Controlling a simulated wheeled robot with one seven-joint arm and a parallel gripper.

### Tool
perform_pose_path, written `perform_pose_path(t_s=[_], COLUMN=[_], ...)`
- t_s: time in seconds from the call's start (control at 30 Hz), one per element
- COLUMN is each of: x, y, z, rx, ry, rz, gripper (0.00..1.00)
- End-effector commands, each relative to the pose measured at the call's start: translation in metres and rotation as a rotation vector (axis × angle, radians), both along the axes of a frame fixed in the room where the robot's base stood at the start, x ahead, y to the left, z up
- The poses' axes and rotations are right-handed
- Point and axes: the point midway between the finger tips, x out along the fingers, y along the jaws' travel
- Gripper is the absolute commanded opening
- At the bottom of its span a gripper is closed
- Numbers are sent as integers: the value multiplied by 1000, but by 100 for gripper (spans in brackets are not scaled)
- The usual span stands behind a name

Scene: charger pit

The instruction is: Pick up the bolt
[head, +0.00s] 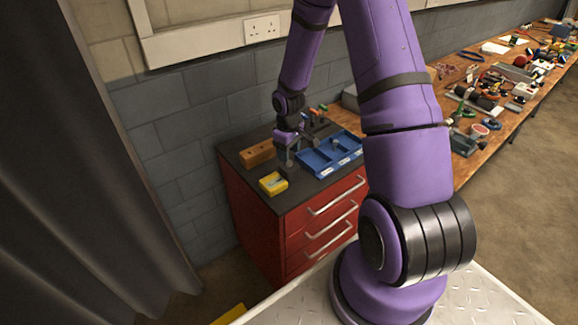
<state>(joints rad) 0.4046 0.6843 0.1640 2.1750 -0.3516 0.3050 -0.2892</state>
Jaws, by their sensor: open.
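My gripper (287,166) points down over the dark top of a red drawer cabinet (290,205). It is between a yellow box (273,184) and a blue divided tray (313,164). Its jaws are open, though its fingers are small and dark in this view. I cannot make out the bolt for sure. Small items lie in the tray and behind it, too small to name. The spot right under the fingers is hidden by the gripper itself.
A brown block (257,153) lies at the cabinet's back left, near the grey block wall (180,140). A wooden bench (485,150) crowded with tools runs along the right. A dark curtain (75,190) hangs at the left. The cabinet top's front left corner is bare.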

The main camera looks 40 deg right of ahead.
Motion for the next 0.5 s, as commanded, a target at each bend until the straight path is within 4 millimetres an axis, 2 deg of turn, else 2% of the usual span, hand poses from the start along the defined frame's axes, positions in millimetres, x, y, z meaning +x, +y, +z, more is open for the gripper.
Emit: perform_pose_path(t_s=[0.1, 0.23, 0.5], x=[-1, -1, -1], y=[0, -1, -1], z=[-19, -33, -38], rx=[2, 1, 1], ry=[4, 3, 1], rz=[0, 0, 0], gripper=[52, 52, 52])
